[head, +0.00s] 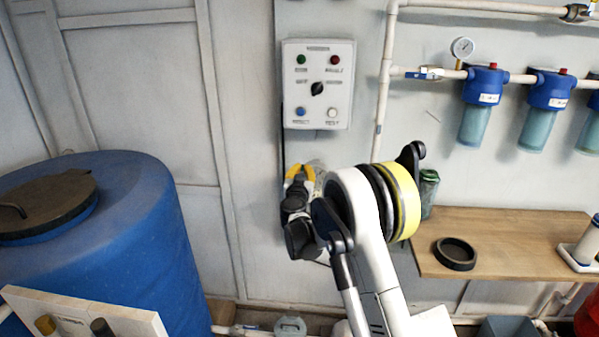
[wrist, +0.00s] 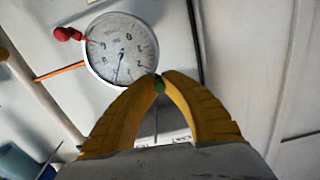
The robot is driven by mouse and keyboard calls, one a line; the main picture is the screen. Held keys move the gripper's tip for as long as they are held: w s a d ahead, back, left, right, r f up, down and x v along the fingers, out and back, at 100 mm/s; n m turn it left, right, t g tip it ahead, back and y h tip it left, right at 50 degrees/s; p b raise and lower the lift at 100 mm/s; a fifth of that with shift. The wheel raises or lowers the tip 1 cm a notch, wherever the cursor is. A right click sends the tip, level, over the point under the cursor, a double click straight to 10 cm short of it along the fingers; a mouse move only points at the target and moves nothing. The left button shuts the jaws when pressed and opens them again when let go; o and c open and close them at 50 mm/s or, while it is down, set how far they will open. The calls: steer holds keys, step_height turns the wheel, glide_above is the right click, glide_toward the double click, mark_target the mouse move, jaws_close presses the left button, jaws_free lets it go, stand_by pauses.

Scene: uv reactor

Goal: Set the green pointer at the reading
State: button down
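A small green piece (wrist: 159,86), apparently the green pointer's knob, sits between my yellow fingertips at the gauge's lower right rim. My gripper (wrist: 161,79) is closed around it, and the fingers hide the rest of the pointer. A red knob (wrist: 65,33) sits at the gauge's left rim. In the head view my gripper (head: 300,172) is near the wall below the control box; the gauge is mostly hidden.
A control box (head: 317,84) with buttons and a black knob is above my gripper. Blue filter housings (head: 484,83) and pipes are at the right, above a wooden shelf (head: 500,240) with a black ring (head: 455,254). A blue tank (head: 130,240) stands left.

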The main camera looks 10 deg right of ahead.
steer(key=shift+s+d+r+m, duration=0.2)
steer(key=shift+d+m, duration=0.1)
steer(key=shift+m, duration=0.3)
steer(key=shift+s+d+r+m, duration=0.15)
steer(key=shift+d+m, duration=0.15)
steer(key=shift+m, duration=0.3)
steer(key=shift+w, duration=0.1)
steer(key=c, duration=1.4)
jaws_free()
steer(key=shift+c, duration=0.2)
steer(key=v, duration=1.2)
steer(key=shift+r, duration=0.1)
